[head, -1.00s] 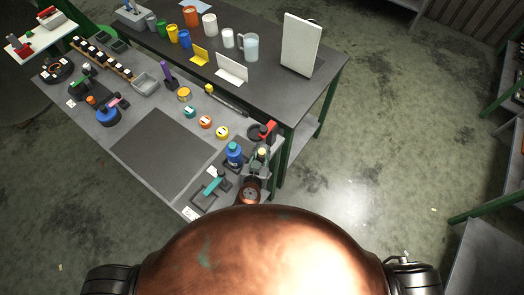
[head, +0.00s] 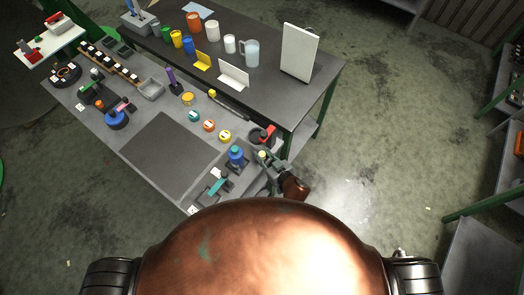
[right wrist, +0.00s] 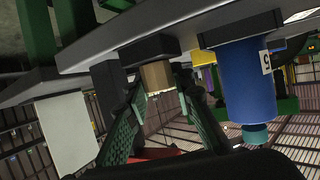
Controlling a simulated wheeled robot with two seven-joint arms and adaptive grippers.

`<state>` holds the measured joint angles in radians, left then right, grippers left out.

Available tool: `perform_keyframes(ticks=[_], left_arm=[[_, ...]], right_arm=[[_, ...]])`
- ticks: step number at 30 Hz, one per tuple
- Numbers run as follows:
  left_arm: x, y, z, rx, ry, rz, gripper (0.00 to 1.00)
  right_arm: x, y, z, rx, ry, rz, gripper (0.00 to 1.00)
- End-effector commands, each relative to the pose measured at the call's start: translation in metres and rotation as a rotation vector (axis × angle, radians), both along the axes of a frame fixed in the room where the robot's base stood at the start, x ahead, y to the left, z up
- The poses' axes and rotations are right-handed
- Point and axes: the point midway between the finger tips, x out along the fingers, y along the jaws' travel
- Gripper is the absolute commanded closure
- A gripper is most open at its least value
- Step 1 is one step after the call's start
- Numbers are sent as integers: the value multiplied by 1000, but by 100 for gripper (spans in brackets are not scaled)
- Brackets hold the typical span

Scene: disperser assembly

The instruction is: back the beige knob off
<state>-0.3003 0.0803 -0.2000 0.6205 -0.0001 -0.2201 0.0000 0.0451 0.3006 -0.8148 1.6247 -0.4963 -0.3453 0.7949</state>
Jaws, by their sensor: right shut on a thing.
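The beige knob (head: 262,154) is at the right front edge of the grey table. In the right wrist view the beige knob (right wrist: 157,75) shows upside down against a dark block (right wrist: 149,49). My right gripper (head: 268,159) is at the knob, its arm reaching in from the front right. In the wrist view the green-padded fingers of my right gripper (right wrist: 160,93) stand on both sides of the knob and are shut on it. Part of the knob is hidden by the fingers in the head view. My left gripper is not in view.
A blue bottle (head: 236,158) with a teal cap stands close left of the gripper. A red-handled part (head: 266,137) is just behind it. A teal-handled part (head: 217,184) lies at the front edge. Open floor (head: 345,175) is to the right.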

Motion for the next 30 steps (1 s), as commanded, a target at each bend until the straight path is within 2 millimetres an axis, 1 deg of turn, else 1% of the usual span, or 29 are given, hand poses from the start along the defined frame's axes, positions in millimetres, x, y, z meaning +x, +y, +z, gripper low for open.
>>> perform_keyframes(ticks=[1,3,7,12,17,24,30], left_arm=[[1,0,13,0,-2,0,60],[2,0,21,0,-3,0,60],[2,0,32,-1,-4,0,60],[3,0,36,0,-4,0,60],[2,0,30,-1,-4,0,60],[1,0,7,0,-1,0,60],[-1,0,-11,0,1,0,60]], right_arm=[[2,-3,7,-9,-4,47,100],[3,-3,7,-9,-6,114,100],[3,-3,6,-10,-5,239,100],[4,-3,4,-11,-7,399,100],[5,-2,1,-12,-8,550,100],[4,-1,-3,-10,-5,753,100],[3,0,-3,-5,-2,881,100]])
